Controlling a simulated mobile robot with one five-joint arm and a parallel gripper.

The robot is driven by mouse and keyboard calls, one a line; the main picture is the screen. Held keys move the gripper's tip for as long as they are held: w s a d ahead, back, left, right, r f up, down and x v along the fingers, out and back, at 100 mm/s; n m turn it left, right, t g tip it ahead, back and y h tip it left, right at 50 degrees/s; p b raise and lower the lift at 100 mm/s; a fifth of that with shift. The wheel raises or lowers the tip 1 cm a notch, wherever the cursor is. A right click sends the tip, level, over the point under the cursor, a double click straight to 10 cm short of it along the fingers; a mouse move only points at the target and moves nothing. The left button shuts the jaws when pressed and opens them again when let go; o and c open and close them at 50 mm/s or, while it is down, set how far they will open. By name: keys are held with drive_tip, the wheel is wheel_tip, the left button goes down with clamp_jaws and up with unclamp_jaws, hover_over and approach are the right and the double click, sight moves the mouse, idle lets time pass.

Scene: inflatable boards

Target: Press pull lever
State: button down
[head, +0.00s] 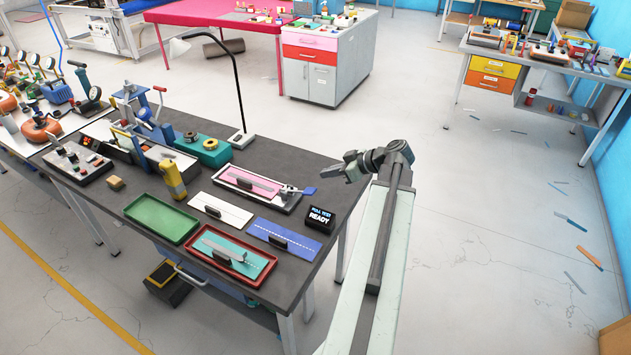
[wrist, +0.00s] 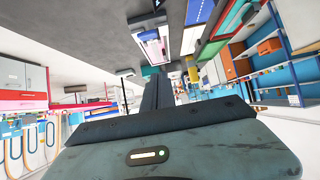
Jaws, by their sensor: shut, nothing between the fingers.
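The pull tester (head: 290,208) is a light tray-like fixture with a pink strip, near the right edge of the dark workbench. Its lever with a blue end (head: 309,190) sticks out at the tester's right end.
A black display (head: 320,218) reading "PULL TEST READY" stands in front of the lever. White and blue boards (head: 285,241), a red tray (head: 192,247) and a green tray (head: 160,216) lie nearby. A black lamp (head: 241,100) rises behind. Floor right of the bench is open.

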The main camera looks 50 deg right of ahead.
drive_tip(key=shift+s+d+r, duration=0.2)
drive_tip(key=shift+s+d, duration=0.35)
drive_tip(key=shift+w+f, duration=0.1)
drive_tip(key=b, duration=0.6)
hover_over(314, 191)
drive_tip(key=w, duration=0.1)
wheel_tip(314, 191, down, 6)
drive_tip(key=shift+r, duration=0.2)
wheel_tip(314, 191, down, 3)
drive_tip(key=shift+r+b, duration=0.2)
drive_tip(key=shift+b, duration=1)
drive_tip(key=shift+s+d+f+b, duration=0.1)
drive_tip(key=shift+s+f+b, duration=0.25)
drive_tip(key=shift+f+b, duration=0.15)
